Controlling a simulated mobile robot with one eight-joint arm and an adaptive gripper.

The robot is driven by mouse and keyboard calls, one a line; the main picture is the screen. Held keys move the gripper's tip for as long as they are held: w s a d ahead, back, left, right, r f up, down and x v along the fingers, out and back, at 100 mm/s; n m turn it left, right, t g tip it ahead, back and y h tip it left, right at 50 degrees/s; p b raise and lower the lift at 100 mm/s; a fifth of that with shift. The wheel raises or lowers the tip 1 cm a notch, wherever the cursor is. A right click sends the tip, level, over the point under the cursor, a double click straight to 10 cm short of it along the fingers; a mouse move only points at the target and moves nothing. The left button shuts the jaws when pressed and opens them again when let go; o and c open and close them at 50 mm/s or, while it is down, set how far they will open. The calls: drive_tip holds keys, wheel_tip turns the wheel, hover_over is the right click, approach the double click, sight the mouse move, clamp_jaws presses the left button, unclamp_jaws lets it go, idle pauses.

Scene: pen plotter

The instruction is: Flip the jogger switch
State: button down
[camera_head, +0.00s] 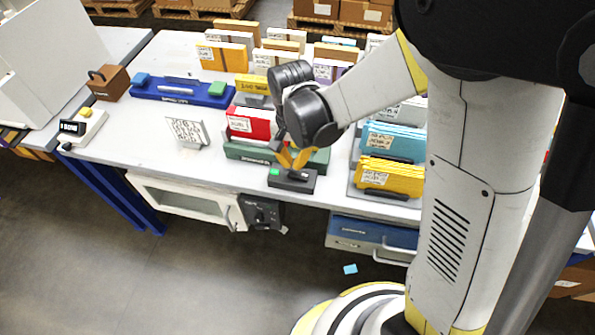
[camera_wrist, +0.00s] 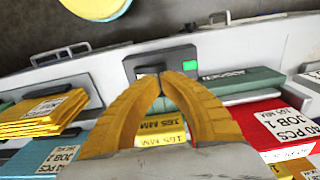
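The jogger switch appears to be a small dark box (camera_head: 292,180) with a green patch on its top, at the front edge of the table. In the wrist view the box (camera_wrist: 133,65) lies just beyond my fingertips, with its green patch (camera_wrist: 189,66) to their right. My gripper (camera_head: 294,166) has yellow fingers pointing down at the box. In the wrist view the fingertips (camera_wrist: 161,77) come together in an arch right in front of the box. They cover part of its top. The lever's position and any contact with it are not clear.
A green tray (camera_head: 250,153) and a red pack (camera_head: 251,124) stand behind the box. Teal packs (camera_head: 390,142) and yellow packs (camera_head: 390,177) stand to its right. A dark unit (camera_head: 260,213) hangs below the table edge. The floor in front is mostly clear.

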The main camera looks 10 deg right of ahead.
sight(293, 171)
drive_tip(key=shift+f+b, duration=1.5)
drive_tip(key=shift+f, duration=0.3)
idle(0.5)
drive_tip(key=shift+r, duration=0.1)
drive_tip(key=shift+r+p, duration=2.65)
drive_tip(key=shift+r, duration=0.8)
drive_tip(key=s+d+r+n+t, duration=0.2)
drive_tip(key=s+d+r, duration=0.3)
drive_tip(key=r, duration=0.3)
drive_tip(key=s+d+r+n+t, duration=0.2)
drive_tip(key=s+d+r+t, duration=0.3)
drive_tip(key=d+r, duration=0.3)
drive_tip(key=shift+s+d, duration=0.25)
drive_tip(key=shift+s, duration=0.2)
